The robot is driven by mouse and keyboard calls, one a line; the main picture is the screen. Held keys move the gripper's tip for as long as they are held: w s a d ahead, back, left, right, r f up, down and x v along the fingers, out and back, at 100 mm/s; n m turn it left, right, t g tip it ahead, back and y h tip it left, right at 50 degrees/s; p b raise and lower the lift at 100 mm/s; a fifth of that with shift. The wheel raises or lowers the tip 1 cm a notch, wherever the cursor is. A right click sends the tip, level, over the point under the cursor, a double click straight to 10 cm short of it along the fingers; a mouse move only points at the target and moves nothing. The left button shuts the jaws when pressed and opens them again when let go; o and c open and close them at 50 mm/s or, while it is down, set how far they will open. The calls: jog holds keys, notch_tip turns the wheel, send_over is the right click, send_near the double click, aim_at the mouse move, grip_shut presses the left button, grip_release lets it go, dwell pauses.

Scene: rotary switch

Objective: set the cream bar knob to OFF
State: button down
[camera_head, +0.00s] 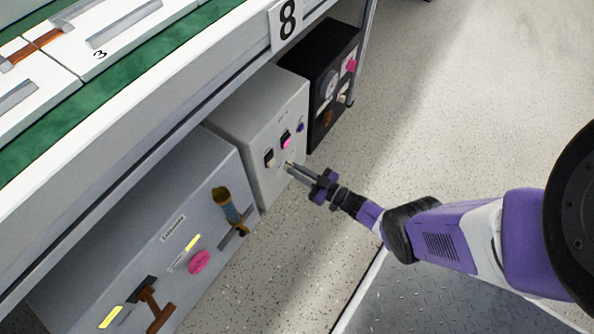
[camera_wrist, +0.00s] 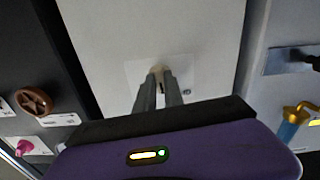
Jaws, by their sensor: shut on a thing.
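The cream bar knob (camera_wrist: 157,70) sits on a pale square plate (camera_wrist: 133,72) on the front of a light grey box, in the wrist view. My gripper (camera_wrist: 159,84) has its two fingers on either side of the knob and is shut on it. In the head view my gripper (camera_head: 289,165) reaches the lower front of the light grey box (camera_head: 262,115), and its fingertips mostly hide the knob there. The position marks around the knob are too small to read, so its setting cannot be told.
The box also carries a cream-and-black switch (camera_head: 269,157), a pink one (camera_head: 286,140) and a small purple knob (camera_head: 300,127). A black box (camera_head: 325,75) stands beyond, and a larger grey box (camera_head: 180,235) with levers stands nearer. Open floor (camera_head: 450,100) lies right.

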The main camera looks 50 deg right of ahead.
jog(key=shift+n+b, duration=0.3)
jog(key=shift+n, duration=3.5)
jog(key=c, duration=1.4)
grip_release()
jog(key=shift+c, duration=0.2)
